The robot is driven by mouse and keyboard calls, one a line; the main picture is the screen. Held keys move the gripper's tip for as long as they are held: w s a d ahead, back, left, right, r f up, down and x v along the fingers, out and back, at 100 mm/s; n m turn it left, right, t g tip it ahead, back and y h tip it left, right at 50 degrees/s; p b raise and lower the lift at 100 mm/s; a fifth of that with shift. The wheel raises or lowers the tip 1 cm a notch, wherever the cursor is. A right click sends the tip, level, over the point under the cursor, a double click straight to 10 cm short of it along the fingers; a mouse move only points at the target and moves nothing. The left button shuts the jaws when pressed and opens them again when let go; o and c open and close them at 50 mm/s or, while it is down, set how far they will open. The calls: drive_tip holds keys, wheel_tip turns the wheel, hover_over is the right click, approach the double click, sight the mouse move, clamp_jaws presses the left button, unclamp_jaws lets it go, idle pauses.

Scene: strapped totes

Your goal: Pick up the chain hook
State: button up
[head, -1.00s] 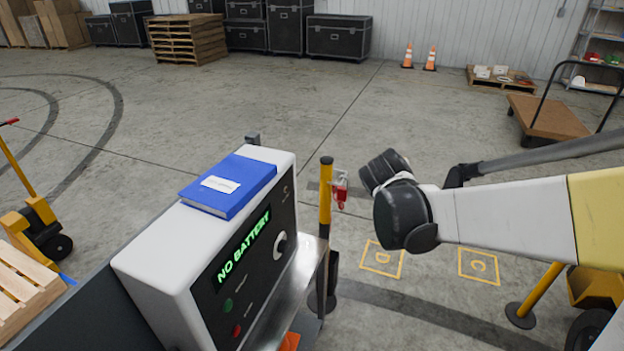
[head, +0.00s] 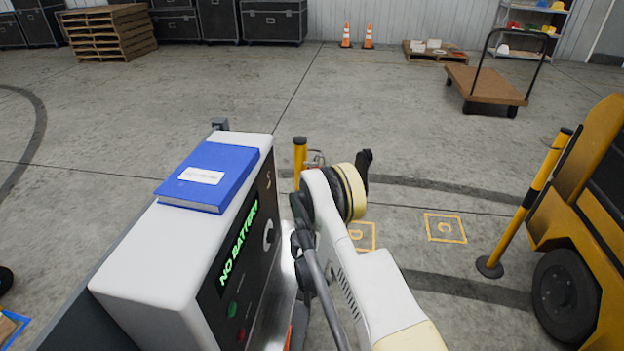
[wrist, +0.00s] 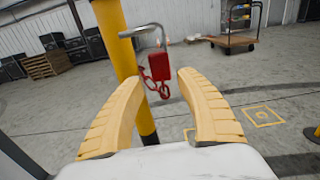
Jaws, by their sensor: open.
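The chain hook shows in the wrist view as a red block (wrist: 158,68) with red chain links below it. It hangs by a silver bent bar (wrist: 142,32) at the side of a yellow post (wrist: 112,35). My gripper (wrist: 158,77) is open, its two yellow fingers pointing toward the post. The red block appears between the fingertips in the picture, beyond them; I see no contact. In the head view the post top (head: 300,148) and a bit of silver bar show, while my arm hides the red part and the fingers.
A white machine (head: 140,235) reading "NO BATTERY", with a blue book (head: 208,177) on top, stands close left of my arm. A yellow vehicle (head: 590,190) and a yellow post (head: 525,205) stand at right. Open floor lies beyond, with a flat cart (head: 485,85).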

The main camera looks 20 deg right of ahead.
drive_tip(key=b+x, duration=0.4)
drive_tip(key=x, duration=0.6)
drive_tip(key=shift+w+d+r, duration=0.15)
drive_tip(key=shift+r, duration=0.05)
drive_tip(key=c, duration=0.9)
